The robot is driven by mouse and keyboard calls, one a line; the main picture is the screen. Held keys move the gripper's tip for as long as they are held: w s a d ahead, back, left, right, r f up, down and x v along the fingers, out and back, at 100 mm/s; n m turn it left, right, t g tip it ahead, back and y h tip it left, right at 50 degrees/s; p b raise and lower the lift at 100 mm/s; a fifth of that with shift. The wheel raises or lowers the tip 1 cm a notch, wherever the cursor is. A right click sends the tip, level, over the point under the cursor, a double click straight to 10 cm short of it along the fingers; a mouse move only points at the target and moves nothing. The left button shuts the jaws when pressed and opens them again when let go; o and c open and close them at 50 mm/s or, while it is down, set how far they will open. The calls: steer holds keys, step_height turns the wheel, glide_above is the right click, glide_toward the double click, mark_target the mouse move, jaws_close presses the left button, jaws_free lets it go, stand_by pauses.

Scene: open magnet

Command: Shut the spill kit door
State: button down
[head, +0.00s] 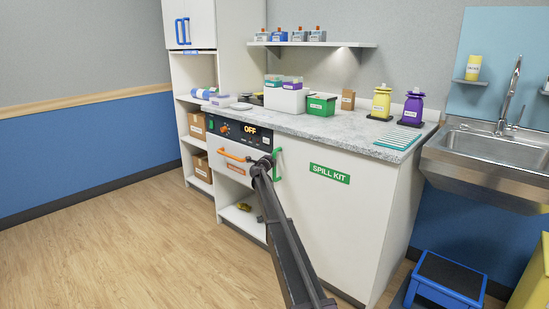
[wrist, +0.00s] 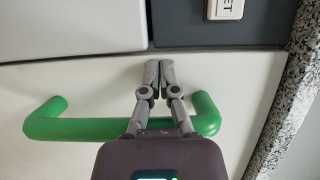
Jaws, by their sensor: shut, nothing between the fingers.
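The spill kit door (head: 325,225) is a plain white front under the counter, with a green "SPILL KIT" label (head: 330,174). In the head view it looks about in line with the cabinet front; I cannot tell whether a small gap remains. Its green bar handle (head: 277,165) is at the door's left upper side, and it also shows in the wrist view (wrist: 75,129). My gripper (head: 265,160) is shut and empty at the handle. In the wrist view my fingertips (wrist: 159,66) lie across the bar and past it; contact is unclear. My arm hides part of the door.
An orange-handled drawer (head: 228,164) and a dark control panel (head: 240,131) reading "OFF" are left of the handle. The granite counter (head: 330,128) overhangs above. A blue step stool (head: 448,281) and sink (head: 485,150) stand at right. Floor at left is clear.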

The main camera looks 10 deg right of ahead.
steer(key=shift+w+d+r, duration=0.2)
steer(key=shift+w+d, duration=0.2)
steer(key=shift+d, duration=0.1)
steer(key=shift+w+d+r, duration=0.15)
steer(key=shift+w+d, duration=0.2)
steer(key=shift+d, duration=0.15)
steer(key=shift+a, duration=0.15)
steer(key=s+a, duration=0.9)
steer(key=a, duration=0.4)
steer(key=shift+s, duration=0.35)
steer(key=shift+f, duration=0.1)
